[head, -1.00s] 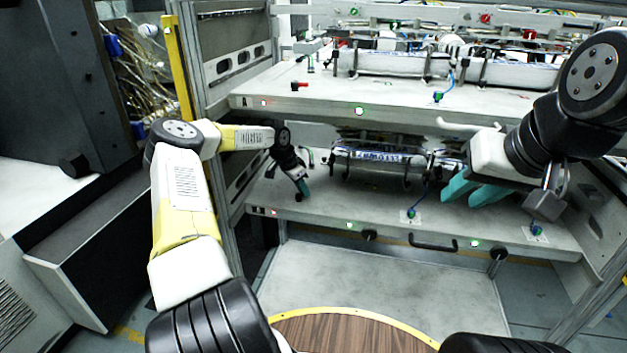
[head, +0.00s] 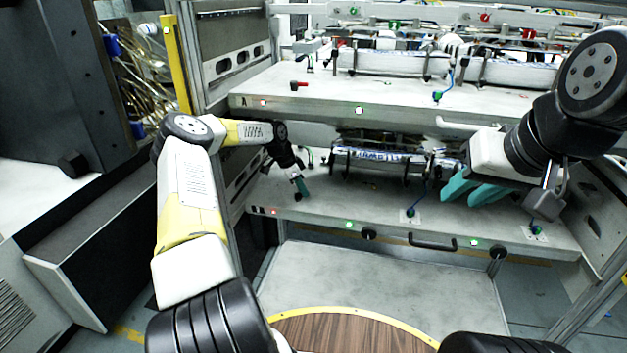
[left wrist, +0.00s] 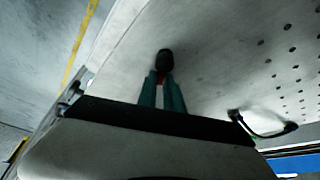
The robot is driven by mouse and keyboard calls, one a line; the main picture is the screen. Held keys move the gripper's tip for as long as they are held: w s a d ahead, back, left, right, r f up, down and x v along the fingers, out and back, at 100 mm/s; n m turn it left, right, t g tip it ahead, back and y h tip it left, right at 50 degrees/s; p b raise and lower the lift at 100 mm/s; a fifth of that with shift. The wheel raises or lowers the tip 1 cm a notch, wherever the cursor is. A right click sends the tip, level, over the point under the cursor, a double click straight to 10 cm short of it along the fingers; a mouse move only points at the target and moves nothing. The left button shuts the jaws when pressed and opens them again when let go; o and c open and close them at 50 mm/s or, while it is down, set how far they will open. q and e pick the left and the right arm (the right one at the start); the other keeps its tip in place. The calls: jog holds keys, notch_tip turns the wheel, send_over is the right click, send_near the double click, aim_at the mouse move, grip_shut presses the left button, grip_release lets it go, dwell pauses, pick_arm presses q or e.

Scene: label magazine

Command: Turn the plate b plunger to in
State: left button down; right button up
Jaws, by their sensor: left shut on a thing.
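The plate b (head: 325,207) is the lower grey shelf, with a "B" label at its left front edge. Its plunger (head: 298,198) is a small dark piece standing near the plate's left end. My left gripper (head: 303,187) reaches down from the left with its teal fingers at the plunger. In the left wrist view, the fingers (left wrist: 162,90) are shut on a small red part of the plunger, whose black end (left wrist: 165,60) shows just beyond the tips. The fingers partly hide the red part. My right gripper (head: 474,190) is above the plate's right half, its teal fingers apart and empty.
The upper plate A (head: 330,98) carries a similar red-handled plunger (head: 298,84) and overhangs the left gripper. A roller assembly (head: 385,158) lies behind, between the two grippers.

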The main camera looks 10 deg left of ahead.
pick_arm(q)
jog(key=c, duration=1.5)
grip_release()
